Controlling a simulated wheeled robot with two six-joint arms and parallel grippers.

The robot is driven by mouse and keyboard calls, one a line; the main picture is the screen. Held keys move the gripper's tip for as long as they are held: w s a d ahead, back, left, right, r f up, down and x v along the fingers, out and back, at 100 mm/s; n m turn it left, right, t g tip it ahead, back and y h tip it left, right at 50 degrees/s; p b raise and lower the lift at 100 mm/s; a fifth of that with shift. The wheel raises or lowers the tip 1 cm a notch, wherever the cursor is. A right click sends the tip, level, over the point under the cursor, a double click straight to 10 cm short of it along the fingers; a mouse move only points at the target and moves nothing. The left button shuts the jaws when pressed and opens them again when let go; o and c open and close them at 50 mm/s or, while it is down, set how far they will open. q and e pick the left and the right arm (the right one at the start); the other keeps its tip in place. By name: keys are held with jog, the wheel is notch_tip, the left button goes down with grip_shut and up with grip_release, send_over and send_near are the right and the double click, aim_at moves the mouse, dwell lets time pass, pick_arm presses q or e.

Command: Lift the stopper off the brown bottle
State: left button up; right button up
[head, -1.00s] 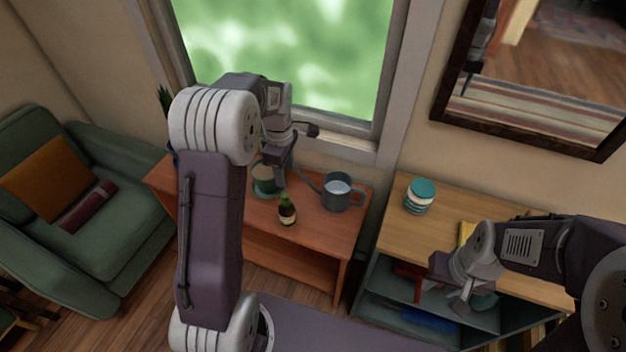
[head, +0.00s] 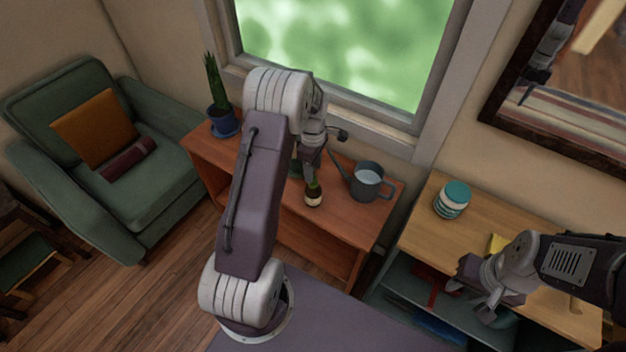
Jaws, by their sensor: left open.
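The brown bottle (head: 313,197), small and dark with a pale label, stands upright on the reddish wooden shelf unit below the window. My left gripper (head: 312,174) is open and points down right at the bottle's top. It hides the stopper, and I cannot tell whether its fingers touch it. My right gripper (head: 468,299) looks open and empty, with its fingers apart in front of the lighter shelf unit at the right.
A grey watering can (head: 368,184) stands close to the right of the bottle. A potted plant (head: 222,121) stands at the shelf unit's (head: 272,205) left end. A teal-and-white striped jar (head: 452,199) is on the lighter shelf unit (head: 413,236). A green armchair (head: 150,205) stands left.

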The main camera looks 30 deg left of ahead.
pick_arm(q)
notch_tip(320, 180, down, 3)
jog(key=shift+w+f, duration=0.1)
grip_shut()
jog(key=shift+r, duration=0.25)
jog(key=shift+r, duration=0.3)
jog(key=r, duration=0.2)
jog(key=d+r, duration=0.1)
jog(key=r, duration=0.1)
jog(key=shift+s, duration=0.2)
jog(key=s+d+r, duration=0.5)
jog(key=d+r, duration=0.1)
jog(key=d, duration=0.3)
jog(key=shift+s, duration=0.25)
